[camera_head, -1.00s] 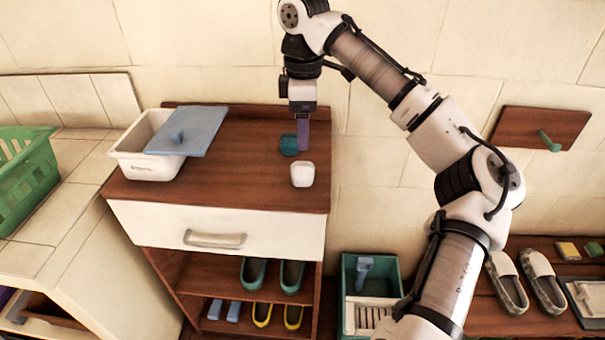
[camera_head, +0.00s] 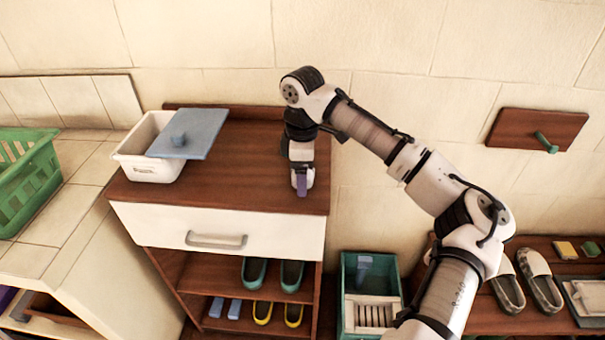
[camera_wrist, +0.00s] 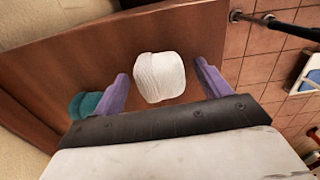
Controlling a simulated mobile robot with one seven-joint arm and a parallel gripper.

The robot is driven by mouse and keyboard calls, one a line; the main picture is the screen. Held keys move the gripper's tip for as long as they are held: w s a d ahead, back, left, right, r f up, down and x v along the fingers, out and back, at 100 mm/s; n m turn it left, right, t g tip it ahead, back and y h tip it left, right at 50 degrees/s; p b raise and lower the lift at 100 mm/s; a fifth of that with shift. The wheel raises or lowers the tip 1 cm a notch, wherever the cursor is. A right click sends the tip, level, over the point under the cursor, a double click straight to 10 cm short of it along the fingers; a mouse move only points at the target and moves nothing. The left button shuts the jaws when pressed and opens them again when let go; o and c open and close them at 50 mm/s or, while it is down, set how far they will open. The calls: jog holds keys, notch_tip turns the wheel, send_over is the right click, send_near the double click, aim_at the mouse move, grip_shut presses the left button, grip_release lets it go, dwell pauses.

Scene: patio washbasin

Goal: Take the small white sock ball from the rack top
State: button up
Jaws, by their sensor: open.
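The small white sock ball (camera_wrist: 160,78) sits on the brown wooden rack top (camera_head: 240,180). In the wrist view it shows between the two purple fingers of my gripper (camera_wrist: 162,70), with a gap on each side. My gripper is open and does not hold it. In the head view my gripper (camera_head: 302,186) points down near the front right of the rack top and mostly hides the ball. A teal sock ball (camera_wrist: 84,105) lies on the rack top, outside the left finger in the wrist view.
A white bin (camera_head: 150,165) with a blue lid (camera_head: 190,135) across it stands at the rack top's left. A white drawer with a handle (camera_head: 216,241) is below. A green basket (camera_head: 25,180) stands far left. Shoes fill the lower shelves. The middle of the top is clear.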

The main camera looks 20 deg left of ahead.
jog(key=c, duration=1.1)
jog(key=shift+o, duration=0.2)
jog(key=shift+r, duration=0.15)
